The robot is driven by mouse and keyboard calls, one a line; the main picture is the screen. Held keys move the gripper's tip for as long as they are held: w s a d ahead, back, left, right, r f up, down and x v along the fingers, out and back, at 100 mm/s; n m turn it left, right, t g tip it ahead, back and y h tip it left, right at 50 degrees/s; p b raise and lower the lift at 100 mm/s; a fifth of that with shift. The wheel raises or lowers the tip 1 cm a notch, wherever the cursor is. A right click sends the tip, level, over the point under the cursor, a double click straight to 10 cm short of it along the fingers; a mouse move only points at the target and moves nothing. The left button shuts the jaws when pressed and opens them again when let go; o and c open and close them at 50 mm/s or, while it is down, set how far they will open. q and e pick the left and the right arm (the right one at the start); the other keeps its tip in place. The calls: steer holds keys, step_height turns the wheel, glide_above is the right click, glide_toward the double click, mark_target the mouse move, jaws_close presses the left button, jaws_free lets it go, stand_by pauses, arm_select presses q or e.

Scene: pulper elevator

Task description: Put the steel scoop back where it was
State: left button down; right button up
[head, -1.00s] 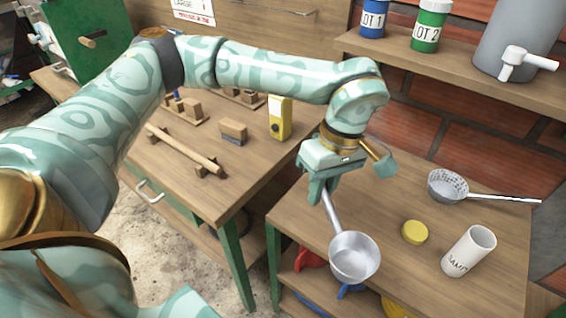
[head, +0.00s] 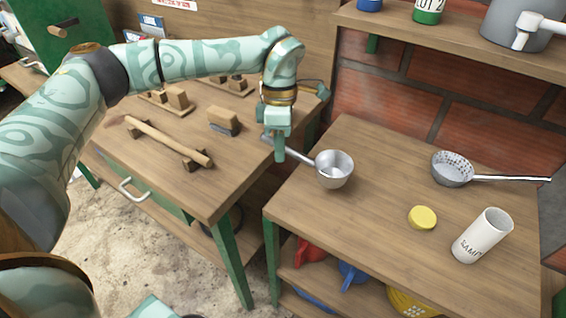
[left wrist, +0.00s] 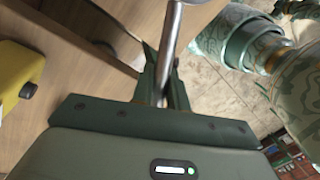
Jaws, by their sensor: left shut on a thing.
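The steel scoop (head: 335,168) has a round bowl and a straight handle. Its bowl is over the left back part of the right-hand table, with the open side up; I cannot tell whether it touches the top. My left gripper (head: 279,150) is shut on the handle, left of the bowl, over the gap between the two tables. My right gripper is not in view.
The right-hand table (head: 330,235) also holds a perforated strainer (head: 453,170), a yellow lid (head: 422,217) and a white sample cup (head: 482,236). A wooden bar on rests (head: 165,140) and a brush (head: 223,121) are on the left bench. A yellow device (left wrist: 18,80) shows in the left wrist view.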

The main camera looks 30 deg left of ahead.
arm_select(q)
step_height(320, 180, down, 6)
steer(key=w+a+b, duration=0.1)
steer(key=b, duration=0.1)
steer(key=shift+w+a, duration=0.35)
steer(key=shift+w, duration=0.05)
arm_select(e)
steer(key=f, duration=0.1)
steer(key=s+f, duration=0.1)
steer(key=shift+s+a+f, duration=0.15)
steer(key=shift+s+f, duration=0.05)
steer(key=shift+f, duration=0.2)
arm_select(q)
steer(key=c, duration=1.4)
jaws_free()
steer(key=shift+f, duration=0.15)
steer(key=shift+o, duration=0.2)
steer(key=shift+b, duration=0.3)
